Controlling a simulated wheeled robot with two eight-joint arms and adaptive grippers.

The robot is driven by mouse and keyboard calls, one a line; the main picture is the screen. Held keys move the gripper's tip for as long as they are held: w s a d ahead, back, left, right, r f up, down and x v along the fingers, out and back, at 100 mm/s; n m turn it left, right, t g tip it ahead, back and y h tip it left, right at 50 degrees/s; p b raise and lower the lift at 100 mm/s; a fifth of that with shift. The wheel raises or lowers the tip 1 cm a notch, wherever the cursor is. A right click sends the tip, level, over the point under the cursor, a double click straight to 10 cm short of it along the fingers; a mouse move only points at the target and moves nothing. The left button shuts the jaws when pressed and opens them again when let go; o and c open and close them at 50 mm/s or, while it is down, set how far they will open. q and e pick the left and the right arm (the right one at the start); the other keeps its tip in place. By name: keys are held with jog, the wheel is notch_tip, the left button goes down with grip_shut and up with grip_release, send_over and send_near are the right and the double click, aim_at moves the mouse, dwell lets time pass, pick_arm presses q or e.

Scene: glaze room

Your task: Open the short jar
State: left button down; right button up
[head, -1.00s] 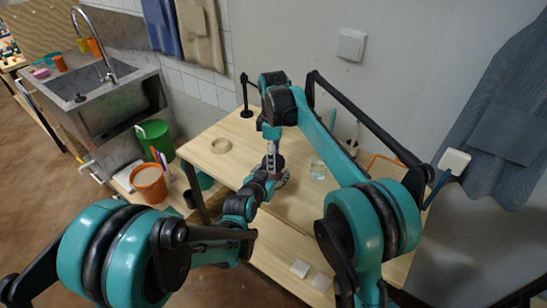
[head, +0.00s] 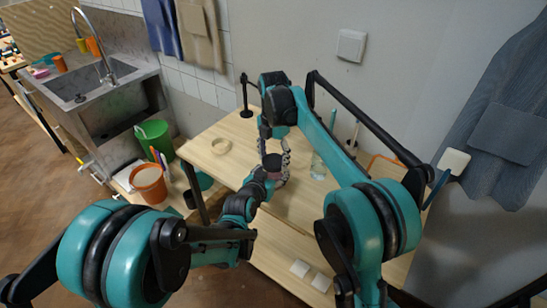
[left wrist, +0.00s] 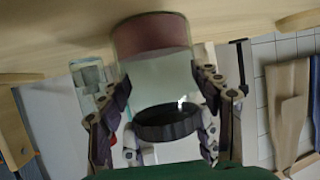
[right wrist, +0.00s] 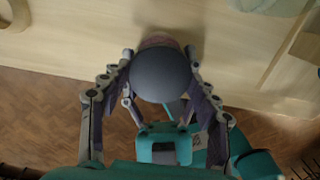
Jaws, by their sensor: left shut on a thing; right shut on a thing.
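The short jar (left wrist: 155,65) is clear glass with dark pink contents and stands upright on the wooden table; the left wrist view shows it upside down. Its dark round lid (left wrist: 168,122) is at the jar's mouth; I cannot tell whether it is loose. My left gripper (left wrist: 165,95) is shut around the jar's glass body, a finger on each side. My right gripper (head: 274,150) comes from above and is shut on the lid, which shows as a grey disc in the right wrist view (right wrist: 161,75). In the head view the left fingers are mostly hidden.
A glass beaker (head: 318,167) stands just right of the jar. A pale ring (head: 221,146) lies on the table (head: 225,130) to the left. The wall is close behind.

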aim_at(274, 160)
jog(key=shift+r, duration=0.2)
jog(key=shift+r, duration=0.9)
jog(key=shift+r, duration=2)
pick_arm(q)
jog(key=shift+c, duration=1.3)
grip_release()
